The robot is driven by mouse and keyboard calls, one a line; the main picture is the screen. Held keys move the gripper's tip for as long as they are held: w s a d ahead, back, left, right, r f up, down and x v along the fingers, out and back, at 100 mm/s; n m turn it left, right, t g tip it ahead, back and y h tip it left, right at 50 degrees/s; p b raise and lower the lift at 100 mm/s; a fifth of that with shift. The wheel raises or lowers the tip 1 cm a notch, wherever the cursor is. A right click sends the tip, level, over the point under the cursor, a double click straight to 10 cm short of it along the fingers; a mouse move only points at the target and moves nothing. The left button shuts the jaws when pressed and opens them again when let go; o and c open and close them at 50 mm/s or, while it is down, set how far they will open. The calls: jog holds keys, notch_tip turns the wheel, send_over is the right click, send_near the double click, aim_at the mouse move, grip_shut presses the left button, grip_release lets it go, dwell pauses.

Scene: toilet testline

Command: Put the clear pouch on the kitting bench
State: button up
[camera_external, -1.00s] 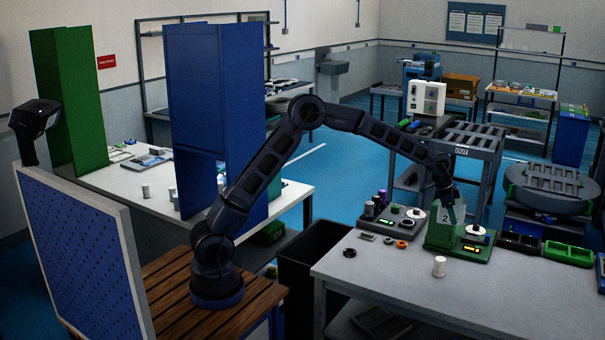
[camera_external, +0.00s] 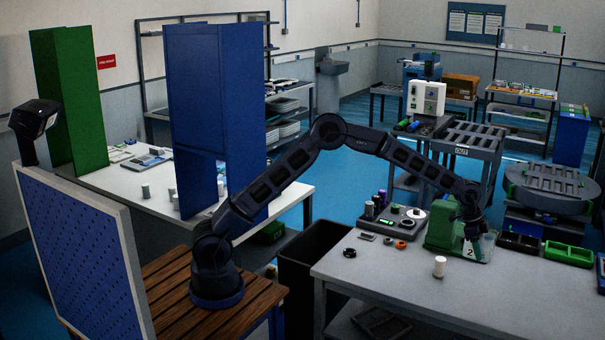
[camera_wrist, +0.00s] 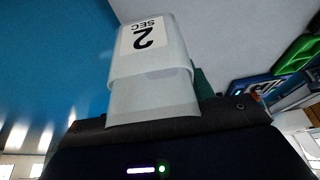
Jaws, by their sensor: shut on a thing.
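The clear pouch (camera_wrist: 152,65) is whitish and see-through, with a "2 SEC" label, and fills the middle of the wrist view. In the external view the pouch (camera_external: 477,248) hangs below my gripper (camera_external: 471,231), partly over the green fixture (camera_external: 440,228). My gripper is shut on the pouch; its fingertips are mostly hidden. The fixture stands on the grey bench (camera_external: 390,275) at the right. A white bench (camera_external: 120,185) stands at the left behind the blue panel. No readable sign shows which one is the kitting bench.
A white cylinder (camera_external: 439,266) stands on the grey bench near the pouch. Black and green bins (camera_external: 568,253) lie to the right, and a dark tester (camera_external: 400,218) to the left. The tall blue panel (camera_external: 215,120) partly blocks the white bench. The grey bench's front is mostly clear.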

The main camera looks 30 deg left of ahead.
notch_tip(320, 180, down, 20)
jog(key=shift+r, duration=0.2)
dwell(0.8)
jog(key=shift+f, duration=0.35)
jog(key=o, duration=1)
jog(key=shift+r, duration=0.25)
jog(key=v, duration=1)
jog(key=shift+s+a+r, duration=0.2)
jog(key=shift+s+r, duration=0.1)
jog(key=shift+s, duration=0.05)
